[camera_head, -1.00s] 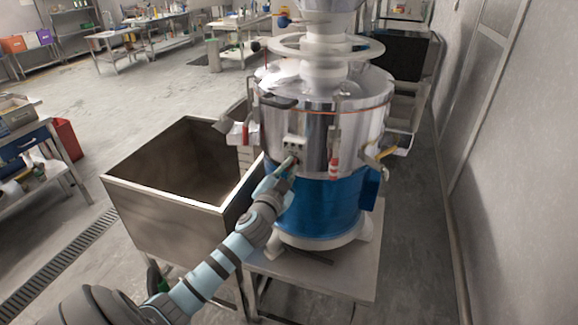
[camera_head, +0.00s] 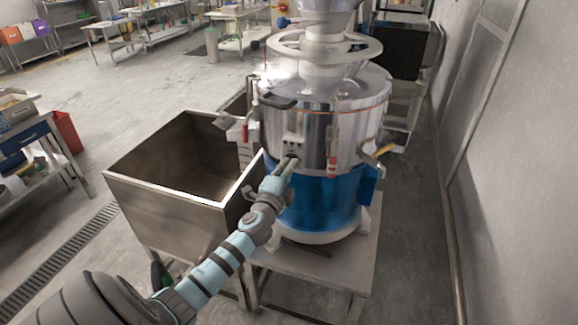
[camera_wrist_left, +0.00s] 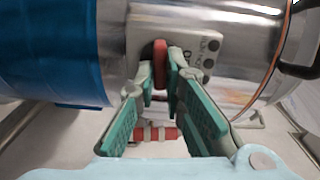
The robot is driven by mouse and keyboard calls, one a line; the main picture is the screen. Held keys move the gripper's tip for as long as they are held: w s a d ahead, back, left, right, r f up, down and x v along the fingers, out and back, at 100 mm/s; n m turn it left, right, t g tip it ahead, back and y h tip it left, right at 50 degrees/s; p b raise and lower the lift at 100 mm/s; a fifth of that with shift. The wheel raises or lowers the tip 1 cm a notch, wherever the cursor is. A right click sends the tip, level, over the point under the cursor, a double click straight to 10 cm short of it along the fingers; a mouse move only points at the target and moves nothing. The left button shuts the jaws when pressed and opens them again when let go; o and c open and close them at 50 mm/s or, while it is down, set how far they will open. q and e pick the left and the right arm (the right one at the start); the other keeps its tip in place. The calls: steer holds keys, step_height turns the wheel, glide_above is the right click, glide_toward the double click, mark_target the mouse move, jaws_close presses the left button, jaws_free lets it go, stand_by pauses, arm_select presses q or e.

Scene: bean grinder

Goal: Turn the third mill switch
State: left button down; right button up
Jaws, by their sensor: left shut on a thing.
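The mill (camera_head: 325,125) stands on a metal table, with a steel upper drum and a blue lower body. A pale switch panel (camera_wrist_left: 205,38) with several dark round marks is on its side, and it also shows in the head view (camera_head: 292,142). A red switch knob (camera_wrist_left: 160,62) is at the panel's edge in the left wrist view. My left gripper (camera_wrist_left: 163,80) is shut on this red knob, with its green fingers on either side; in the head view the gripper (camera_head: 289,165) reaches the panel and hides the knob. My right gripper is not in view.
An open steel bin (camera_head: 165,190) stands left of the mill, close to my left arm. A red-handled part (camera_head: 332,165) hangs on the drum right of the panel. The metal table (camera_head: 335,265) is mostly bare in front. A wall is on the right.

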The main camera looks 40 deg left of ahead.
arm_select(q)
steer(key=shift+m, duration=0.5)
steer(key=c, duration=1.7)
jaws_free()
steer(key=v, duration=1.2)
steer(key=shift+d, duration=0.1)
steer(key=shift+w, duration=0.1)
